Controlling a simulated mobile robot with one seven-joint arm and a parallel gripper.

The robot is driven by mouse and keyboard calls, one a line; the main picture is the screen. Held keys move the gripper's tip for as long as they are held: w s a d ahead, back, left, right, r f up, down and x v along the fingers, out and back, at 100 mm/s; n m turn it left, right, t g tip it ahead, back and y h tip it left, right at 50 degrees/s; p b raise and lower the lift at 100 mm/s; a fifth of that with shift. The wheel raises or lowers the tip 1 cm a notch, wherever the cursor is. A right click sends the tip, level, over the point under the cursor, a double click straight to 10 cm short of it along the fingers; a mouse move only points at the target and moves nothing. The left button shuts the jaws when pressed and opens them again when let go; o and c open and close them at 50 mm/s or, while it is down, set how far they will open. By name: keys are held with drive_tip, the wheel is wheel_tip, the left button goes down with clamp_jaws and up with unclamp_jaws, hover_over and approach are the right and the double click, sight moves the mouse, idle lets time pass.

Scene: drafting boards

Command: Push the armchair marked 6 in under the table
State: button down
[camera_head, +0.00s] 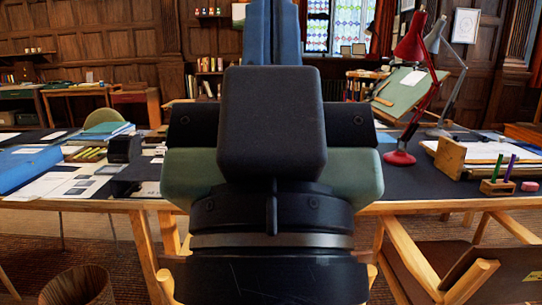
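A wooden table with a dark top (445,206) spans the view. A brown armchair with wooden arms (408,250) stands at the right, cut by the frame edge. A small pale mark shows on its back, too cut off to read. I can read no 6 on either chair. My gripper cannot be made out; only thick dark arm parts fill the middle.
A red desk lamp (401,158), a wooden pen holder (497,187), papers and a blue folder (28,166) lie on the table. A round wooden bin (78,287) stands on the floor at lower left. Another green chair back (104,117) shows beyond the table.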

wheel_tip(320, 180, up, 31)
drive_tip(key=p, duration=2.8)
drive_tip(key=shift+f, duration=0.2)
